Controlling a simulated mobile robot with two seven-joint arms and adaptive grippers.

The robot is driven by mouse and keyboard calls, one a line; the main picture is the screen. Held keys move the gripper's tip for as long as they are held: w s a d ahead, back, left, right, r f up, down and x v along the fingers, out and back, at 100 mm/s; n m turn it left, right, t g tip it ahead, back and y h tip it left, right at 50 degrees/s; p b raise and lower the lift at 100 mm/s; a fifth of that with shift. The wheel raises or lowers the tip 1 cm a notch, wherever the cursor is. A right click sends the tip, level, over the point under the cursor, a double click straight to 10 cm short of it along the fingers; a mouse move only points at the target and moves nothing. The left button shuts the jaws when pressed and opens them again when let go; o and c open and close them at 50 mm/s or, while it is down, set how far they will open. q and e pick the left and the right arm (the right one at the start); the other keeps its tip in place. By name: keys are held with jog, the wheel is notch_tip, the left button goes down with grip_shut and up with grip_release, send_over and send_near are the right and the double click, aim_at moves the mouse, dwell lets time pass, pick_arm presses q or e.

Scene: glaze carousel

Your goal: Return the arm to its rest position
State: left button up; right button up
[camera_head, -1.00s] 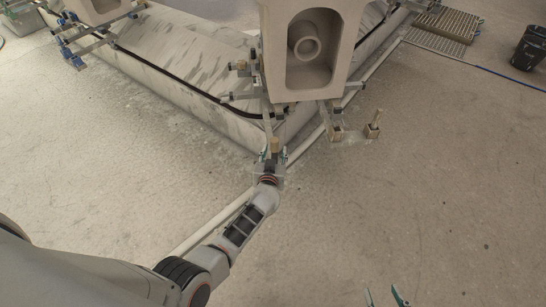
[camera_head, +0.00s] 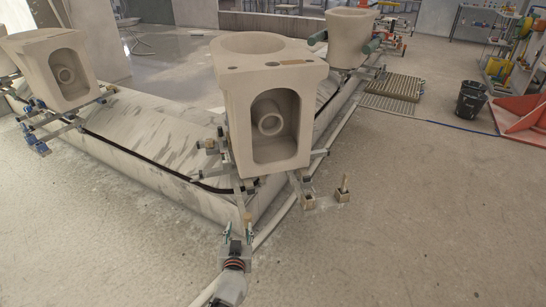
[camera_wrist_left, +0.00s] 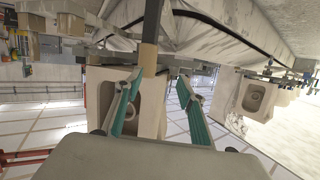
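My left gripper (camera_head: 238,232) shows low in the head view, near the front corner of the carousel. In the left wrist view its two teal fingers (camera_wrist_left: 158,85) are spread apart. A bar with a tan end (camera_wrist_left: 149,58) shows between the fingertips, nearer the left finger; I see no grip on it. The same tan end (camera_head: 247,217) shows just above the gripper in the head view. My right gripper is out of view.
A beige toilet bowl (camera_head: 225,130) stands on the carousel (camera_head: 140,150) just beyond the gripper, with brackets around it. Other bowls (camera_head: 65,75) (camera_head: 350,35) stand left and behind. A small block with a peg (camera_head: 343,193) is on the right.

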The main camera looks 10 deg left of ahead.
aim_at(248, 221)
pick_arm(q)
jog(key=d, duration=0.2)
jog(key=s+d+f, duration=0.1)
jog(key=shift+n, duration=0.3)
jog(key=x, duration=0.7)
jog(key=shift+w+d, duration=0.1)
jog(key=shift+w, duration=0.35)
jog(key=shift+a, duration=0.2)
